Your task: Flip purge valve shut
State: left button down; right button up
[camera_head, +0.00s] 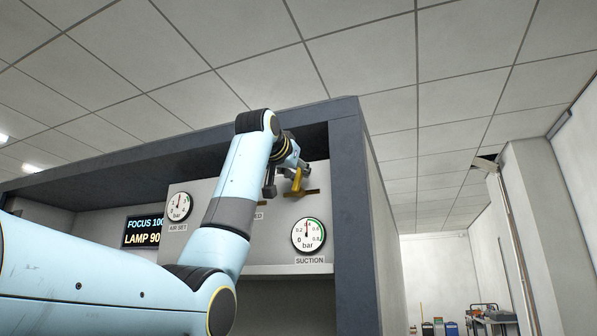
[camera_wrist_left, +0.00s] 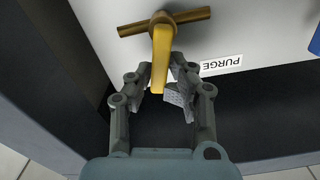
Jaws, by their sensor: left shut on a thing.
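The purge valve is a brass-coloured pipe (camera_wrist_left: 188,15) with a yellow lever (camera_wrist_left: 158,60) across it, mounted on a pale panel beside an upside-down PURGE label (camera_wrist_left: 221,65) in the wrist view. In the head view, the lever (camera_head: 297,183) stands up from the pipe, about square to it. My left gripper (camera_wrist_left: 165,84) has its grey fingers either side of the lever's free end and is shut on it. In the head view, the left gripper (camera_head: 286,179) reaches into the cabinet at the valve. My right gripper is in neither view.
The dark-framed cabinet (camera_head: 350,210) encloses the panel, its right post close beside the valve. A SUCTION gauge (camera_head: 308,237) sits below the valve. An AIR SET gauge (camera_head: 179,206) and a lit display (camera_head: 143,232) are to the left. A pale shelf (camera_head: 290,270) runs below.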

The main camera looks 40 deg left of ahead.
pick_arm(q)
jog(key=n, duration=0.1)
jog(key=a+n, duration=0.1)
jog(key=n, duration=0.1)
jog(key=shift+s+a, duration=0.1)
jog(key=shift+s, duration=0.05)
jog(key=c, duration=1.3)
grip_release()
jog(key=v, duration=1.2)
jog(key=shift+r, duration=0.1)
